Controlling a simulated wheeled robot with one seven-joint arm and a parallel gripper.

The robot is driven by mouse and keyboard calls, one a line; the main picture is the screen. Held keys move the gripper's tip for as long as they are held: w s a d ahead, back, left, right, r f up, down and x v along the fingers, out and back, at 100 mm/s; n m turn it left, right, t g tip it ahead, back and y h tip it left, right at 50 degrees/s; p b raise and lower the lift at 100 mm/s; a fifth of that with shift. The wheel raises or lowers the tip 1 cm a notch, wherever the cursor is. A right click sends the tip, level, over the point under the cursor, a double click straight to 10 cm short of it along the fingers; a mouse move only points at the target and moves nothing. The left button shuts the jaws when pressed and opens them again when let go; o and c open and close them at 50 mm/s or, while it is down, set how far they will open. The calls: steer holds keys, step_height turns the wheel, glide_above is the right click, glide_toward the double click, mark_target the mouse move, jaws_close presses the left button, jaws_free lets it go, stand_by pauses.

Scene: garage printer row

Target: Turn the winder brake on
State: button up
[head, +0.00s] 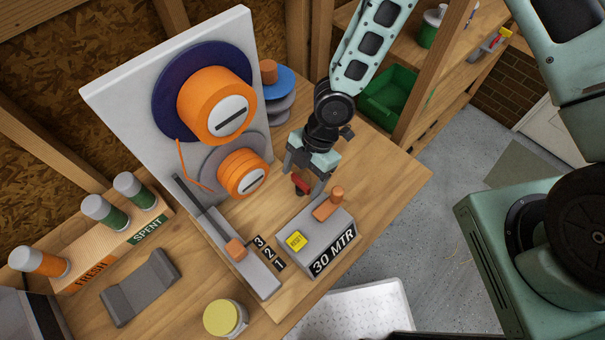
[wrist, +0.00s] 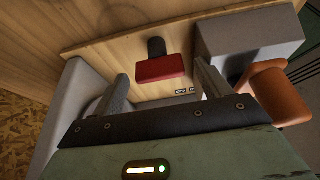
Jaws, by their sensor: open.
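The winder has a white upright panel (head: 120,95) with a large orange spool (head: 215,105) and a smaller orange spool (head: 243,173). A small red handle (head: 301,185) stands on the bench in front of the panel. In the wrist view it is a red block (wrist: 160,68) on a dark stem, with small unreadable labels beside it. No part is visibly named as the brake. My gripper (head: 303,177) is open above the red handle, pointing down. In the wrist view the handle shows between the two fingers, with no visible contact.
A grey box (head: 328,241) marked "30 MTR" has a yellow button (head: 296,241) and an orange knob (head: 328,204), close to my gripper. A yellow-lidded jar (head: 225,318) stands in front.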

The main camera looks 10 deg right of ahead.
steer(key=shift+c, duration=0.3)
steer(key=c, duration=0.9)
